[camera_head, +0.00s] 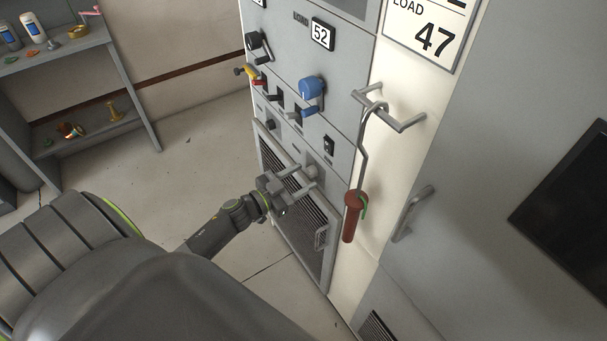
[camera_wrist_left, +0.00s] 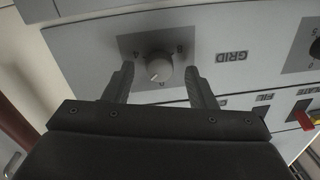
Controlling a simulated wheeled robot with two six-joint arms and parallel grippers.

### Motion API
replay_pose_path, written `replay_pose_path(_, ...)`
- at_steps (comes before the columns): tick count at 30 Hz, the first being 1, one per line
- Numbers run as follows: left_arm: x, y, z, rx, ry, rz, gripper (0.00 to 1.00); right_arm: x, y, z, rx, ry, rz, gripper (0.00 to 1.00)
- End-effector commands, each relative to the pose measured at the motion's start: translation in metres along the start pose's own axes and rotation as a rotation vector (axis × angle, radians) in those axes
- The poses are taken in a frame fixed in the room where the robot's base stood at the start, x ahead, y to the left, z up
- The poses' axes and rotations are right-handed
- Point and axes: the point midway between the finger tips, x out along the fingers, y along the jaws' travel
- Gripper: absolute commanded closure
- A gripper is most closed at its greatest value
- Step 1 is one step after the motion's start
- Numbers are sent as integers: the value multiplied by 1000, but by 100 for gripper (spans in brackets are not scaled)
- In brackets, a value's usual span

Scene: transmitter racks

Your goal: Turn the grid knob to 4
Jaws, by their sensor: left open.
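The grid knob (camera_wrist_left: 158,68) is a small round grey knob on a darker square plate, beside the printed word GRID (camera_wrist_left: 232,56) in the left wrist view. My left gripper (camera_head: 304,178) is open at the front of the grey rack. In the left wrist view, its two fingers stand on either side of the knob, with gaps visible, so it is not clamped. In the head view, the gripper's fingers crowd the knob and its pointer cannot be made out.
A blue knob (camera_head: 312,87) and a red-yellow lever (camera_head: 254,76) sit higher on the rack. A vent grille (camera_head: 285,190) lies below. A hooked rod with a red-brown handle (camera_head: 353,218) hangs to the right. A shelf (camera_head: 85,45) stands at left, with open floor between.

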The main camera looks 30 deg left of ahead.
Motion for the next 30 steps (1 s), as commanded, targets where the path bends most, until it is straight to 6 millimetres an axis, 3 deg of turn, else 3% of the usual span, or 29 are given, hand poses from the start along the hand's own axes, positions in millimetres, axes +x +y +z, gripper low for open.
replay_pose_path(6, 14, 0, 0, 0, -1, 0, 49, -2, -5, -1, 3, 1, -6, 64)
replay_pose_path(14, 14, 0, 0, 0, -1, 0, 49, -2, -4, -1, 2, 2, -5, 64)
replay_pose_path(24, 14, 0, 0, 0, -1, 0, 93, -2, 1, -1, 0, 2, 1, 64)
replay_pose_path(30, 14, 0, 0, 14, 0, 0, 93, -1, 2, -1, -1, 1, 2, 64)
